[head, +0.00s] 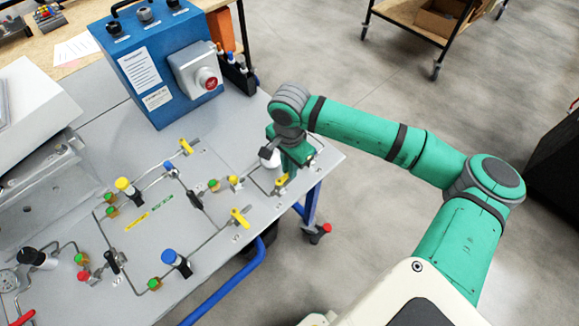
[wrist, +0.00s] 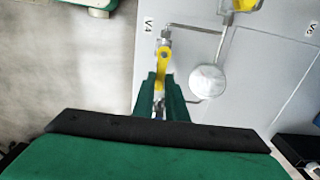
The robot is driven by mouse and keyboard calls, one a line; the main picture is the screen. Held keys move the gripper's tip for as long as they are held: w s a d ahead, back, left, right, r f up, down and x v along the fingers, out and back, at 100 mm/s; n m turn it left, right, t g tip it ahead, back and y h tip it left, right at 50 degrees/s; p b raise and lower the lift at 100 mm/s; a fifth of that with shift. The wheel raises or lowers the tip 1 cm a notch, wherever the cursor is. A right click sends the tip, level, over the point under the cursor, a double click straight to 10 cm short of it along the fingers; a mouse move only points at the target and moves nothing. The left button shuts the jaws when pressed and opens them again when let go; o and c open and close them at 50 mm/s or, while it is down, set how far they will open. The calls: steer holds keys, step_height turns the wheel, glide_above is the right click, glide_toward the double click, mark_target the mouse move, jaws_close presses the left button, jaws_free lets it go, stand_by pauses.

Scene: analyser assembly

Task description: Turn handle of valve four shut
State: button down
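The yellow handle of valve four (wrist: 163,62) is in the wrist view, beside a small label that seems to read V4. Its long end points down toward my gripper (wrist: 161,84). The green fingertips stand close on either side of that end. I cannot tell whether they touch or squeeze it. In the head view the same handle (head: 281,181) shows near the panel's right edge, just below my gripper (head: 287,168). My wrist and fingers hide part of the valve and its pipe there.
The grey panel (head: 215,245) carries pipes and other yellow handles (head: 240,217), (head: 186,146). A round white gauge (wrist: 207,82) stands close right of the fingers in the wrist view. A blue box with a red button (head: 165,65) is at the back.

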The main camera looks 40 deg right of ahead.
steer(key=shift+s, duration=0.1)
stand_by(0.3)
steer(key=m, duration=0.2)
steer(key=s+m, duration=0.1)
steer(key=m, duration=0.1)
steer(key=shift+s, duration=0.15)
steer(key=m, duration=0.1)
steer(key=s+m, duration=0.1)
steer(key=m, duration=0.1)
steer(key=a+m, duration=0.1)
steer(key=m, duration=0.1)
steer(key=shift+s, duration=0.3)
steer(key=m, duration=0.2)
steer(key=s+a+m, duration=0.1)
steer(key=m, duration=0.1)
steer(key=shift+a+m, duration=0.2)
steer(key=shift+m, duration=0.2)
steer(key=shift+s+a+m, duration=0.1)
steer(key=shift+a+m, duration=0.25)
steer(key=shift+m, duration=0.65)
steer(key=shift+s+a+m, duration=0.1)
steer(key=shift+a+m, duration=0.2)
steer(key=shift+m, duration=0.7)
steer(key=shift+w, duration=0.1)
steer(key=c, duration=1.8)
jaws_free()
steer(key=shift+o, duration=0.2)
